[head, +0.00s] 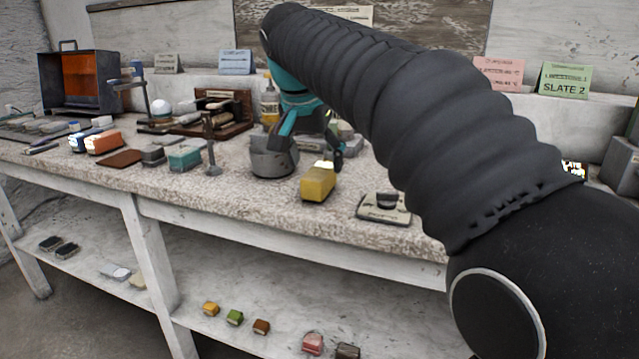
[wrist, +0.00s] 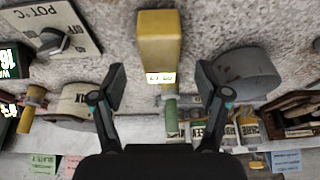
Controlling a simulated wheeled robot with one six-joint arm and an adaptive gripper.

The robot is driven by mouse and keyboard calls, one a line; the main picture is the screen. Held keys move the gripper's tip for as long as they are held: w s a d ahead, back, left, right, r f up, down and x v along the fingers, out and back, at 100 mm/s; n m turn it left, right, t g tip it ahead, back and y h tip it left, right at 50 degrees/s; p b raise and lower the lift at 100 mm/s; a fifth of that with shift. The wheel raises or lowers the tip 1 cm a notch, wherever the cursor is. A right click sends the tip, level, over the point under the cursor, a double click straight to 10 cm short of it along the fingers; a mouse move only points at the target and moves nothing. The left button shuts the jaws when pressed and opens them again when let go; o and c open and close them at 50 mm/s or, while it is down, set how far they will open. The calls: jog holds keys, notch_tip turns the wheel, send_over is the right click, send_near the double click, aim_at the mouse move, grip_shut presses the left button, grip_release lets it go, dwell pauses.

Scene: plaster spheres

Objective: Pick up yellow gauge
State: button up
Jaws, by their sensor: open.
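The yellow gauge (head: 318,184) is a small yellow block standing near the front edge of the worktop in the head view. In the wrist view the yellow gauge (wrist: 158,38) is at the top middle, with a small lit display on its near end. My gripper (wrist: 161,84) is open, its two dark fingers apart on either side of the gauge's line, with nothing held. In the head view my gripper (head: 310,138) is just behind and above the gauge. I cannot tell the exact gap between them.
A grey round pot (head: 273,158) stands close left of the gauge. A control plate with a dark knob (head: 385,207) lies to its right. A thin stand (head: 211,150) and a teal block (head: 184,158) are farther left. Several small blocks lie on the lower shelf (head: 260,290).

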aim_at(319, 170)
jog(key=x, duration=0.5)
grip_shut()
dwell(0.3)
jog(key=shift+r, duration=0.5)
jog(key=r, duration=0.3)
jog(key=shift+d+r, duration=0.35)
jog(key=shift+r, duration=0.05)
jog(key=s+d+r, duration=0.4)
jog(key=d+r, duration=0.2)
jog(key=d, duration=0.4)
jog(key=shift+d, duration=0.2)
jog(key=shift+r, duration=0.15)
